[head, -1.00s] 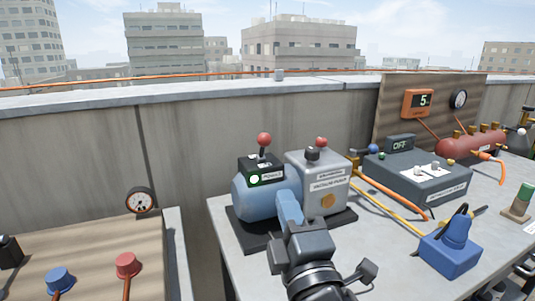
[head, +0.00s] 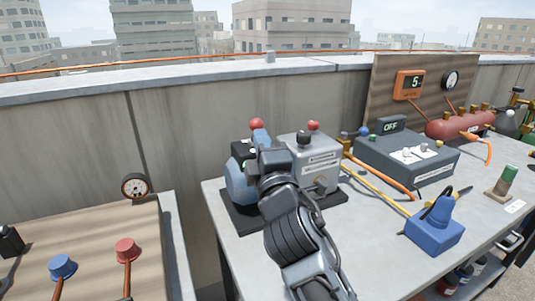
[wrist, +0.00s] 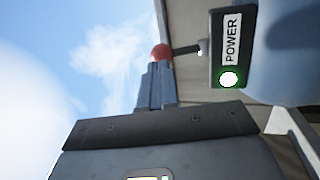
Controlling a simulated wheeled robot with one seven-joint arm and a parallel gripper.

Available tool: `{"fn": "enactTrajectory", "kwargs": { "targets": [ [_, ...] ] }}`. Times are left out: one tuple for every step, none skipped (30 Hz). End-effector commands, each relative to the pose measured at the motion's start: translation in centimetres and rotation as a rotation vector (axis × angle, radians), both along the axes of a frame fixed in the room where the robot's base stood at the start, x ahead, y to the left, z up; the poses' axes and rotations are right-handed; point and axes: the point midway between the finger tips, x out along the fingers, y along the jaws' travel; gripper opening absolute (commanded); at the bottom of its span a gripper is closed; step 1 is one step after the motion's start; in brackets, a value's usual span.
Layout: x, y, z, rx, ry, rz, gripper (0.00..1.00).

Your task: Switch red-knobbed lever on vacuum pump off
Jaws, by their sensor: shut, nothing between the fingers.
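The vacuum pump (head: 320,178) is a blue motor with a grey housing on a dark base on the bench. The lever's red knob (head: 257,123) stands up above the black switch box (head: 240,149). In the wrist view the red knob (wrist: 160,50) sits on a dark stem, beside the POWER label (wrist: 231,38) and a lit green lamp (wrist: 229,79). My gripper (head: 261,137) is shut and empty, its fingertips right at the knob. In the wrist view the fingertips (wrist: 157,68) overlap the knob's lower edge; I cannot tell whether they touch. My arm hides part of the pump.
A grey box with an OFF display (head: 390,126), hoses and a blue device (head: 436,230) stand to the right. A wooden panel with blue and red knobs (head: 126,250) is at left. The parapet (head: 80,150) runs behind.

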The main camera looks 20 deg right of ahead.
Motion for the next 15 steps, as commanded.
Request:
{"fn": "enactTrajectory", "kwargs": {
  "targets": [
    [0.46,-0.09,0.20,0.000,0.000,0.000,0.00],
    [0.65,-0.12,0.24,0.000,0.000,0.000,0.00],
    [0.87,-0.15,0.27,0.000,0.000,0.000,0.00],
    [0.98,-0.17,0.30,0.000,0.000,0.000,0.00],
    [1.07,-0.18,0.31,0.000,0.000,0.000,0.00],
    [1.15,-0.20,0.31,0.000,0.001,0.000,0.00],
    [1.18,-0.20,0.31,0.000,0.001,0.000,0.00],
    [1.19,-0.20,0.32,0.000,0.001,0.000,0.00],
    [1.20,-0.20,0.31,0.000,0.001,0.000,0.00],
    [1.20,-0.20,0.31,0.000,0.001,0.000,0.00],
    [1.18,-0.21,0.30,0.000,0.001,0.000,0.00],
    [1.19,-0.20,0.30,0.000,0.001,0.000,0.00],
    [1.17,-0.21,0.30,0.000,0.001,0.000,0.00],
    [1.17,-0.21,0.30,0.000,0.001,0.000,0.00],
    [1.18,-0.20,0.30,0.000,0.001,0.000,0.00]
  ]
}}
